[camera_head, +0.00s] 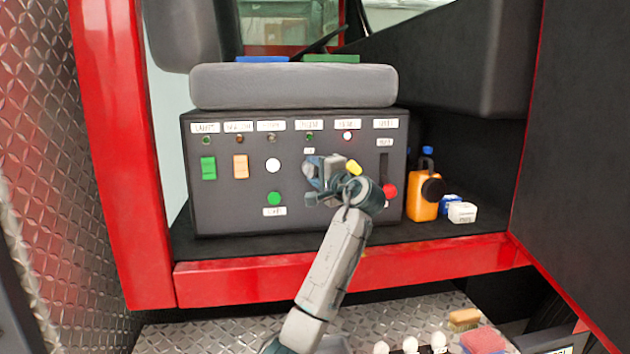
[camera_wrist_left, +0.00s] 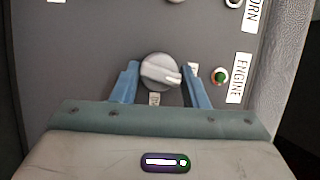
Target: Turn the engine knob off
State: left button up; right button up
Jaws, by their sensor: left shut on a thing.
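The engine knob (camera_wrist_left: 155,68) is a round grey dial with a raised grip bar, on the dark control panel (camera_head: 230,215). In the left wrist view it sits between the two blue fingers of my left gripper (camera_wrist_left: 161,88), which is shut on it. The bar's light mark points right, toward the ENGINE label (camera_wrist_left: 238,91) and a green indicator (camera_wrist_left: 220,76). One small label lies beside the knob and another below it. In the head view my left gripper (camera_head: 314,183) covers most of the knob. My right gripper is not in view.
The panel also holds a green rocker (camera_head: 208,168), an orange rocker (camera_head: 240,166), a white button (camera_head: 273,165), a green button (camera_head: 274,198) and a red knob (camera_head: 390,191). An orange bottle (camera_head: 422,205) stands right of the panel. A grey cushion (camera_head: 293,86) overhangs its top.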

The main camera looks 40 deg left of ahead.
pick_arm(q)
jog(key=shift+f+n+h+b, duration=0.3)
jog(key=shift+n+h+b, duration=0.3)
jog(key=shift+n, duration=0.5)
jog(key=o, duration=0.8)
jog(key=shift+o, duration=0.5)
jog(key=shift+r, duration=0.1)
jog(key=shift+d+r, duration=0.1)
